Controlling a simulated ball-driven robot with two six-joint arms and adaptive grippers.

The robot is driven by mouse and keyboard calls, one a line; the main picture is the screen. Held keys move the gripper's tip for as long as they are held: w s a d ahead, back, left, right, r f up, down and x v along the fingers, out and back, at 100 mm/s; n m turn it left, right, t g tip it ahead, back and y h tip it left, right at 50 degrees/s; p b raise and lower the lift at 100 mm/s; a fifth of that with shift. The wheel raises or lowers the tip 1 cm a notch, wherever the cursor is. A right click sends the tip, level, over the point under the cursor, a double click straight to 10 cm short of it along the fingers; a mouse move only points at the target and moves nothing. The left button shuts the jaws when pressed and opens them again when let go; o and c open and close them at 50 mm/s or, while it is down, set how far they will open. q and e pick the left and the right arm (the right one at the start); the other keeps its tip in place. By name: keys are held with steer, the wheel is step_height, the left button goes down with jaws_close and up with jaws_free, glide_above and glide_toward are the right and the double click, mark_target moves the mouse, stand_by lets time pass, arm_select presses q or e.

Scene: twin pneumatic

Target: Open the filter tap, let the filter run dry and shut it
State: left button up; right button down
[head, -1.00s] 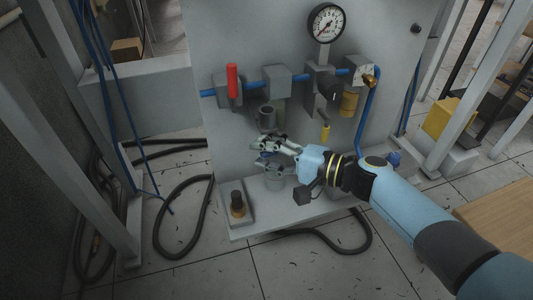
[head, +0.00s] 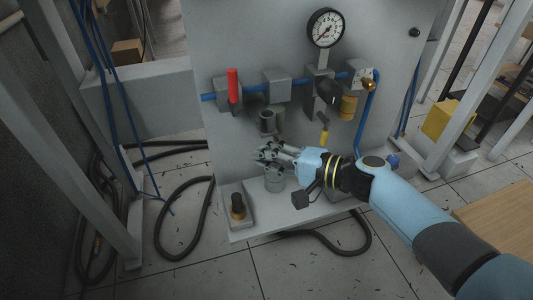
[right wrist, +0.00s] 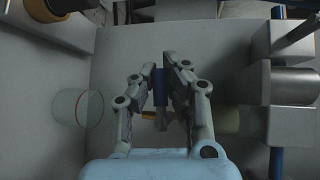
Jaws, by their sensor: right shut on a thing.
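The filter (head: 277,82) is a grey block on the blue air line, and a greenish bowl (right wrist: 226,119) shows beside my fingers in the right wrist view. My right gripper (head: 262,153) is below it, in front of the panel. In the right wrist view the fingers (right wrist: 165,80) are closed on a small blue piece (right wrist: 159,88), which looks like the filter tap. My fingers hide it in the head view. Whether the tap is open or shut I cannot tell. A clear cup (head: 275,183) stands on the ledge under the gripper; its red ring shows in the wrist view (right wrist: 91,108). My left gripper is not in view.
A red-handled valve (head: 233,85) is left of the filter. A black-topped fitting (head: 238,206) stands on the ledge (head: 290,221).

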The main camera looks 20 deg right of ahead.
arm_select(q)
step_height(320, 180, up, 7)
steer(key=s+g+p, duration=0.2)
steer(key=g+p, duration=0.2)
arm_select(e)
steer(key=n+h, duration=0.1)
steer(key=n+g+h, duration=0.1)
steer(key=h, duration=0.1)
steer(key=shift+d+f, duration=0.1)
steer(key=shift+f, duration=0.1)
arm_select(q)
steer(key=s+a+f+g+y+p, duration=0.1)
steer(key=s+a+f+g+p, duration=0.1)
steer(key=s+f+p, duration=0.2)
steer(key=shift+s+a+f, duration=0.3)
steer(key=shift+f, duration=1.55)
arm_select(e)
steer(key=shift+d+f+n+g+h, duration=0.25)
steer(key=shift+f+n+h, duration=0.35)
steer(key=shift+h, duration=0.3)
steer(key=shift+d+f+n+g+h, duration=0.15)
steer(key=shift+d+f+n+h, duration=0.15)
steer(key=shift+f+n+h, duration=0.45)
steer(key=shift+r, duration=0.25)
steer(key=c, duration=1.3)
jaws_free()
steer(key=shift+c, duration=0.2)
steer(key=shift+r, duration=0.1)
steer(key=v, duration=1.2)
steer(key=shift+a, duration=0.15)
